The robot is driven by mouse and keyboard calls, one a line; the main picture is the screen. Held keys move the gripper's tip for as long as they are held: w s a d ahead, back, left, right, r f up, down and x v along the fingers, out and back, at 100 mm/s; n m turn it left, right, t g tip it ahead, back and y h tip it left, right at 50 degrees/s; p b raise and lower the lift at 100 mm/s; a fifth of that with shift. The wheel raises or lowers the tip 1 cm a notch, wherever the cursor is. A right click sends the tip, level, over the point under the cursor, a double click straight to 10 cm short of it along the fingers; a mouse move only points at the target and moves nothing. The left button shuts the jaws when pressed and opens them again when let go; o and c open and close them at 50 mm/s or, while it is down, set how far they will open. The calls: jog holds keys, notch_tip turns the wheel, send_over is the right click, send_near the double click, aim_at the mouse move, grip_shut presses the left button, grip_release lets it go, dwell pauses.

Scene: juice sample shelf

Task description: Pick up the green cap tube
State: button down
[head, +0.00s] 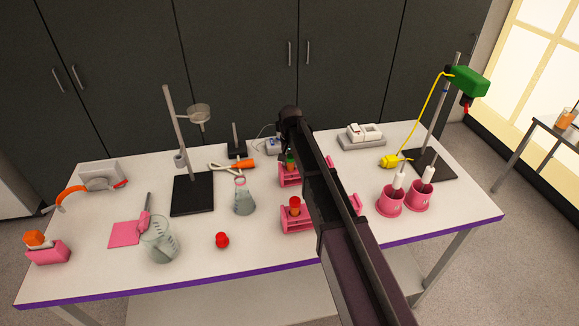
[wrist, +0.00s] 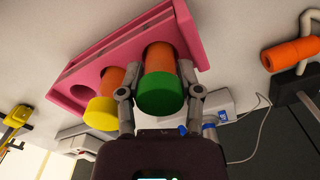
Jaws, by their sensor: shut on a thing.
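The green cap tube (wrist: 160,95) has orange contents and a green cap. In the wrist view my gripper (wrist: 160,91) has one finger on each side of it and is shut on it just by the cap. The tube's body still reaches into a hole of the pink rack (wrist: 110,47). A yellow cap tube (wrist: 101,112) stands in the same rack, close beside the left finger. In the head view the green cap (head: 291,154) shows above the back pink rack (head: 289,181), partly hidden by my arm; the fingers are mostly hidden there.
A conical flask (head: 244,198), a stand (head: 192,196) and an orange-handled tool (head: 242,164) are to the left. Pink cups (head: 390,203) are to the right. The front table edge is mostly clear.

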jog(key=shift+r, duration=0.15)
notch_tip(320, 180, up, 10)
jog(key=p, duration=1)
jog(key=shift+f, duration=0.2)
jog(key=shift+r, duration=0.2)
dwell(0.4)
